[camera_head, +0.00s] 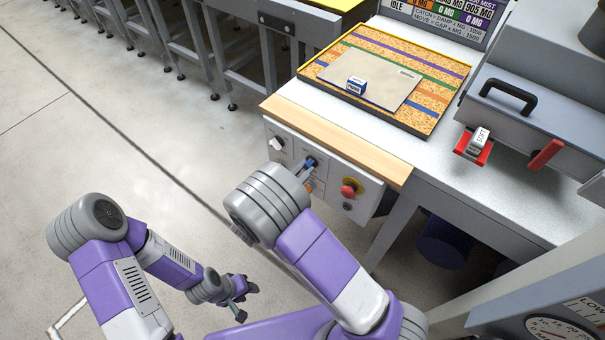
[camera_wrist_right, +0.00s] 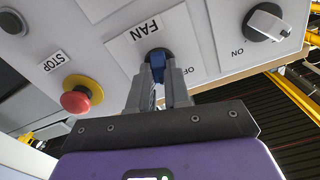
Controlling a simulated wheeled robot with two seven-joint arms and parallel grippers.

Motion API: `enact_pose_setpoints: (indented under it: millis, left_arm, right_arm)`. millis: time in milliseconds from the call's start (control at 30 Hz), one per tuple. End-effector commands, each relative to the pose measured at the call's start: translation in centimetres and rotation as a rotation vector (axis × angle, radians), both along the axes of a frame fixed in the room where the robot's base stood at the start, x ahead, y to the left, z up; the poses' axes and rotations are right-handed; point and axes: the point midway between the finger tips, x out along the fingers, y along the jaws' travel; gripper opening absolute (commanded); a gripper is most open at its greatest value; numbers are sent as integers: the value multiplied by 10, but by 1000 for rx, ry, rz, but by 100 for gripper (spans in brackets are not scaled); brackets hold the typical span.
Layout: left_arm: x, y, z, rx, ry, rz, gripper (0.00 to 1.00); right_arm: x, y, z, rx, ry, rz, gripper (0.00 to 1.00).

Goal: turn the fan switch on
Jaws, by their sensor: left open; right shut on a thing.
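The fan switch is a blue knob (camera_wrist_right: 157,55) on the white control panel (camera_wrist_right: 112,45), beside an upside-down FAN label (camera_wrist_right: 145,32) and an OFF label (camera_wrist_right: 188,70). In the head view the blue knob (camera_head: 311,162) shows at the panel's upper middle, partly covered by my gripper. My right gripper (camera_wrist_right: 158,70) is shut on this knob, its fingers on either side of it. It also shows in the head view (camera_head: 306,172). My left gripper (camera_head: 242,298) is open and empty, low over the floor, away from the panel.
A white knob (camera_wrist_right: 268,24) with an ON label is on the same panel. A red stop button (camera_head: 349,187) on a yellow base sits to the right of the fan switch in the head view. A wooden bench edge (camera_head: 335,138) runs above the panel. The floor at left is clear.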

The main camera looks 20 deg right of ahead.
Motion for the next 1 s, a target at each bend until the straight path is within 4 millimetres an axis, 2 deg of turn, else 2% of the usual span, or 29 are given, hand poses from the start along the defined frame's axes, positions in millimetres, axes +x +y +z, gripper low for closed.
enact_pose_setpoints:
  millis: [500, 1000]
  left_arm:
    - [0, 0, -33, 0, 0, 0, 43]
    - [0, 0, -43, 0, 0, 0, 43]
  right_arm:
    - [0, 0, -1, 255, -331, -1, 0]
    - [0, 0, 1, 337, -437, -1, 0]
